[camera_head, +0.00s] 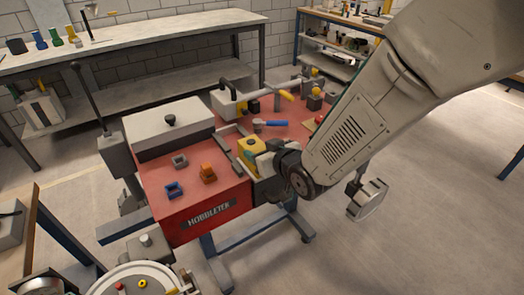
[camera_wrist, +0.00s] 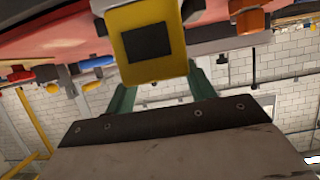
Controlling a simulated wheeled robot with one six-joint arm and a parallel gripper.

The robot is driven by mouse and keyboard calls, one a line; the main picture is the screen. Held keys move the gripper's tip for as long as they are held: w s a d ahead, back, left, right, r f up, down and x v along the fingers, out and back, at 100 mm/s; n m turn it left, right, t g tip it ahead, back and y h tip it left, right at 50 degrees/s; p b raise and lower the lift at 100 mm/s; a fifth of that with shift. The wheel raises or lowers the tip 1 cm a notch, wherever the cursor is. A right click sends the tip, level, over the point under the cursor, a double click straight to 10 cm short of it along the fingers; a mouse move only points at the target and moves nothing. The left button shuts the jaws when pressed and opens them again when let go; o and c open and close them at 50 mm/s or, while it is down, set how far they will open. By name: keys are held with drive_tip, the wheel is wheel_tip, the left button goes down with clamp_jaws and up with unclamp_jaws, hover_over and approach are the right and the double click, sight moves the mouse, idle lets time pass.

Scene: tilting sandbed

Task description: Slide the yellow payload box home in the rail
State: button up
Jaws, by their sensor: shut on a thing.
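The yellow payload box (camera_head: 247,146) is at the right side of the red table top, beside dark grey rail bars (camera_head: 225,144). In the wrist view the yellow box (camera_wrist: 122,22) shows its face with a dark square panel, close ahead of me. My gripper (camera_head: 262,160) is shut on the box, reaching in from the right; its green fingers (camera_wrist: 162,80) show at the box's near end. The arm and gripper hide part of the box and rail in the head view. I cannot tell how far the box sits in the rail.
On the red table (camera_head: 205,215) are a white case (camera_head: 165,130), an orange block (camera_head: 208,172), blue block (camera_head: 174,190) and grey block (camera_head: 180,161). A blue-handled tool (camera_head: 271,124) and a yellow-ended lever (camera_head: 285,95) lie behind. Open floor is at right.

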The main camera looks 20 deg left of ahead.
sight(247, 138)
drive_tip(key=shift+w+a, duration=0.85)
drive_tip(key=shift+a, duration=0.2)
drive_tip(key=shift+w+a, duration=0.1)
drive_tip(key=shift+w+a, duration=0.9)
drive_tip(key=shift+a, duration=0.15)
drive_tip(key=shift+w+a, duration=0.1)
drive_tip(key=shift+w+a, duration=0.85)
drive_tip(key=shift+a, duration=0.2)
drive_tip(key=shift+w+a, duration=0.15)
drive_tip(key=shift+w+a, duration=0.85)
drive_tip(key=shift+a, duration=0.15)
drive_tip(key=shift+w+a, duration=0.1)
